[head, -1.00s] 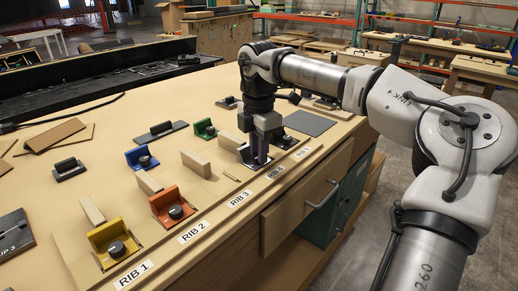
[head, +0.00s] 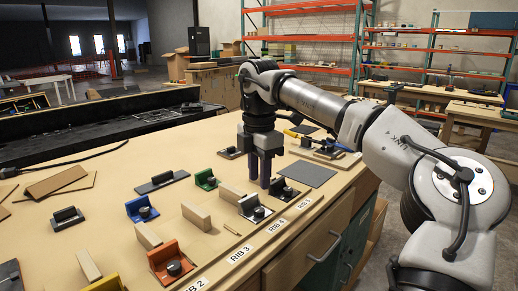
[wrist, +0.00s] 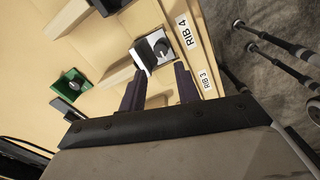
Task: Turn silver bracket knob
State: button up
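The silver bracket (head: 248,203) stands on the wooden bench, with a round black knob (head: 260,213) on its base. In the wrist view the bracket (wrist: 144,54) and its knob (wrist: 162,48) lie just beyond my fingertips, toward the gap between them. My gripper (head: 259,184) points down over the bench, above and behind the bracket in the head view. Its two dark fingers are apart and nothing is between them; they also show in the wrist view (wrist: 154,84). The knob is in plain view and no finger touches it.
Wooden rib blocks (head: 196,217) stand between the brackets. An orange bracket (head: 166,263), a blue bracket (head: 138,207) and a green bracket (head: 205,179) are nearby. A black bracket (head: 285,192) stands close to the right of my fingers. A grey plate (head: 306,174) lies further right.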

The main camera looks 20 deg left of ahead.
notch_tip(320, 180, up, 6)
jog(key=shift+r+p, duration=0.25)
jog(key=shift+p, duration=0.1)
dwell(0.4)
